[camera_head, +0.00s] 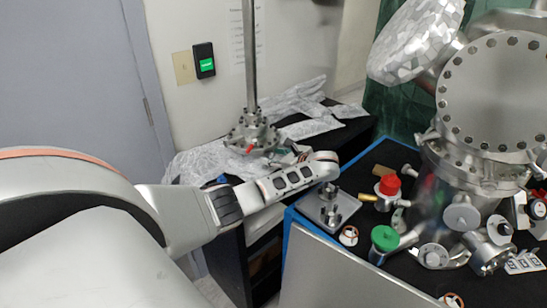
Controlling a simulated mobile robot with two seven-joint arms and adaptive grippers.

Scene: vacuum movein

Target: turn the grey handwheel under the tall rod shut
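The tall rod (250,55) stands upright at the upper middle, above a round bolted metal flange piece (252,132) with a red mark on its front. I cannot make out a separate grey handwheel there; the area just below the flange is partly covered by my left arm. My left arm crosses from the left and its wrist bends back just right of and below the flange. My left gripper (288,156) is mostly hidden behind that wrist, close to the flange's right side; its fingers and any contact cannot be made out. My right gripper is not in view.
A large steel chamber (490,95) with round ports fills the right. A red knob (388,186), a green knob (384,238) and small fittings stand on the dark table before it. Foil-wrapped items (310,128) lie behind the flange. A grey door is at left.

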